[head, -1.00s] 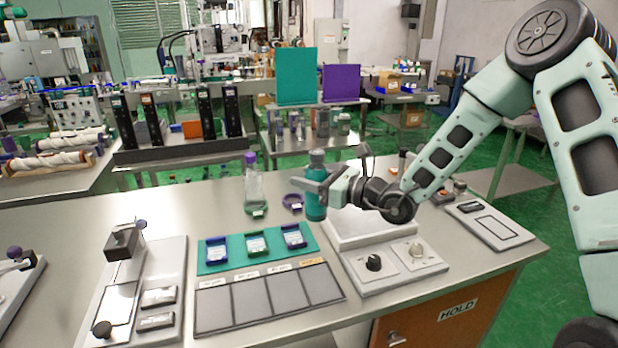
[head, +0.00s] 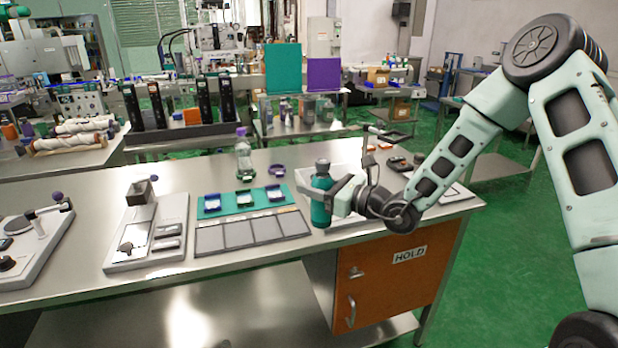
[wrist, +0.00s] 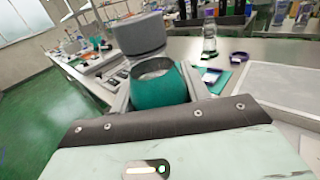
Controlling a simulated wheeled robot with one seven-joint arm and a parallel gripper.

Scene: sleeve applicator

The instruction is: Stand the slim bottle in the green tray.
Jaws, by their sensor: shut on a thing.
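My gripper (head: 334,195) is shut on a teal bottle (head: 320,208) with a dark grey cap, held upright near the table's front right. In the wrist view the teal bottle (wrist: 160,88) sits between the fingers, its grey cap toward the camera's far side. A clear bottle (head: 243,160) with a purple cap stands at the back of the table, apart from my gripper; it also shows in the wrist view (wrist: 209,42). A flat teal-green mat (head: 211,206) carries several small collars. A teal upright panel (head: 283,68) stands on a rear table; I cannot tell whether it belongs to a tray.
A white-topped device (head: 345,178) is behind the held bottle. Grey pads (head: 255,231) and a lever fixture (head: 148,245) are to the left. A purple panel (head: 323,75) stands beside the teal one. Green floor (head: 490,280) is open to the right.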

